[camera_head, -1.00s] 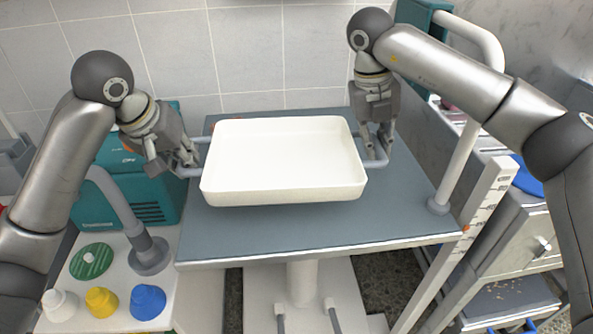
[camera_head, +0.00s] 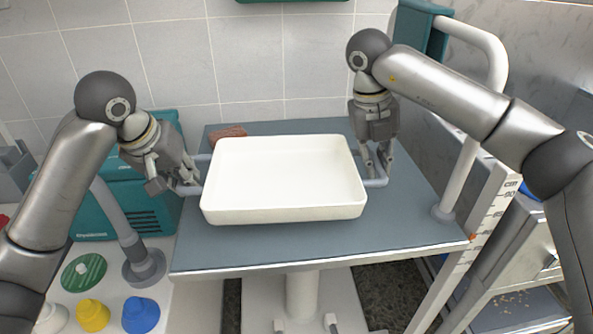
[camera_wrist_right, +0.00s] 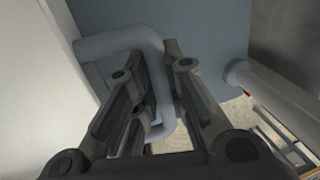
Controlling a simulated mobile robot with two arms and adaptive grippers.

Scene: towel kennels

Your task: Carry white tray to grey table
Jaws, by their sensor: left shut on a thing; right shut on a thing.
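The white tray (camera_head: 285,178) is empty and looks roughly level over the grey table (camera_head: 330,252). I cannot tell whether it touches the tabletop. My left gripper (camera_head: 187,178) is shut on the tray's left grey handle. My right gripper (camera_head: 376,170) is shut on the right handle. In the right wrist view, the right gripper's fingers (camera_wrist_right: 165,110) are around the bent grey handle (camera_wrist_right: 125,42), with the tray's pale side (camera_wrist_right: 35,80) at the left.
A reddish-brown object (camera_head: 227,132) lies on the table behind the tray. A teal machine (camera_head: 115,205) stands at the left. Yellow (camera_head: 93,315) and blue (camera_head: 140,314) caps are at the lower left. A pale post (camera_head: 462,165) rises at the table's right edge.

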